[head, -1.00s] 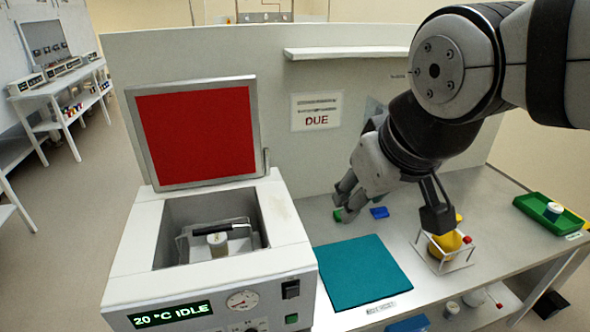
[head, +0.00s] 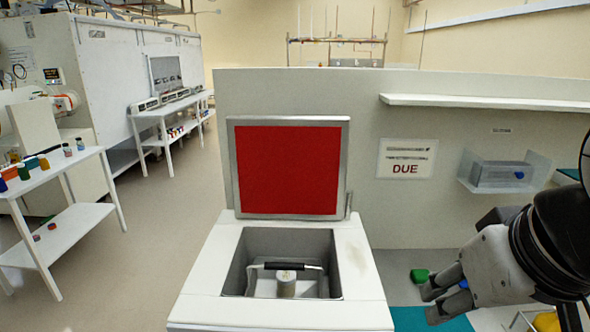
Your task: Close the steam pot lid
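The steam pot (head: 205,290) is a white box unit in the lower middle of the head view. Its lid (head: 288,168), a red panel in a grey frame, stands upright and open at the back edge. Inside the open well are a rack with a black handle (head: 284,266) and a small pale-lidded jar (head: 286,284). My gripper (head: 432,303) is at the lower right, over the bench to the right of the pot and apart from the lid. Its fingers point left; they look spread with nothing between them.
A teal mat (head: 412,319), a green block (head: 419,275) and a yellow item (head: 546,321) lie on the bench at the right. A wall shelf (head: 480,102) and a clear holder (head: 505,174) are behind. Open floor (head: 165,230) lies left of the pot, with white tables beyond.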

